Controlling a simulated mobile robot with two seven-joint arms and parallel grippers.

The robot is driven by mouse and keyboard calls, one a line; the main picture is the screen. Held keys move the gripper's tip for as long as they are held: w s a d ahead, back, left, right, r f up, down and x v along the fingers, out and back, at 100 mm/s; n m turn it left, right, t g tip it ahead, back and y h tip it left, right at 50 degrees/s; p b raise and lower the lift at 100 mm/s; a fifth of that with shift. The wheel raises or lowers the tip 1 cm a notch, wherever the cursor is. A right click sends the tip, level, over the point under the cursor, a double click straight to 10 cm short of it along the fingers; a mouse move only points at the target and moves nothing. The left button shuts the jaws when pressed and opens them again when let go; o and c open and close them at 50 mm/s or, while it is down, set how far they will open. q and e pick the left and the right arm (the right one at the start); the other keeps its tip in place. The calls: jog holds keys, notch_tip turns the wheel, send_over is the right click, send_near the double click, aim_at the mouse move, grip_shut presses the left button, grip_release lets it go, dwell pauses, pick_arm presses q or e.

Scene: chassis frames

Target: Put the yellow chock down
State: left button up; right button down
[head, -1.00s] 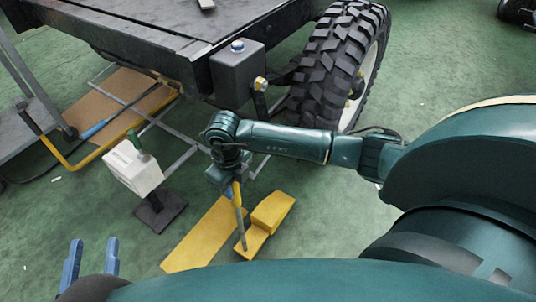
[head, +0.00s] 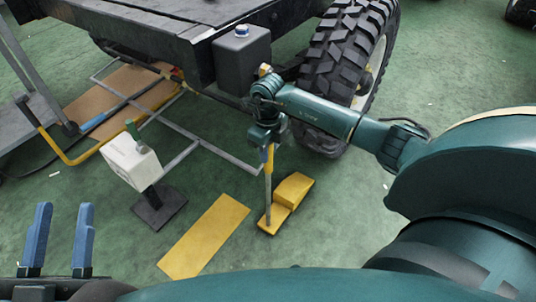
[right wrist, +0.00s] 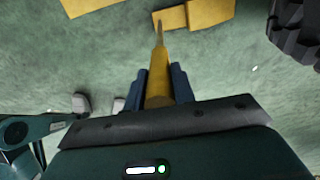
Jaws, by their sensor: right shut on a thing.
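The yellow chock (head: 293,189) is a stepped block with a rod and yellow handle rising from it. It is at or just above the green floor, right of a flat yellow strip (head: 205,235) and apart from it; I cannot tell whether it touches the floor. My right gripper (head: 267,148) is shut on the chock's handle, above the block. In the right wrist view the handle (right wrist: 159,88) sits between the blue fingers, with part of the chock (right wrist: 200,14) at the top edge. My left gripper (head: 59,240) is open and empty at the lower left.
A large black tyre (head: 347,70) and the dark trailer bed (head: 150,28) stand behind the chock. A grey metal frame (head: 215,148) lies left of it. A white box with a green top (head: 130,163) stands on a dark base. The floor right of the chock is clear.

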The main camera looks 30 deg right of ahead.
jog(key=shift+w+f, duration=0.15)
jog(key=shift+f, duration=0.05)
pick_arm(q)
jog(key=shift+r+h, duration=0.25)
jog(key=shift+h, duration=0.05)
jog(key=shift+w, duration=0.1)
pick_arm(e)
jog(key=shift+f, duration=0.1)
jog(key=c, duration=1.2)
grip_release()
pick_arm(q)
jog(key=shift+a, duration=0.1)
pick_arm(e)
jog(key=shift+o, duration=0.2)
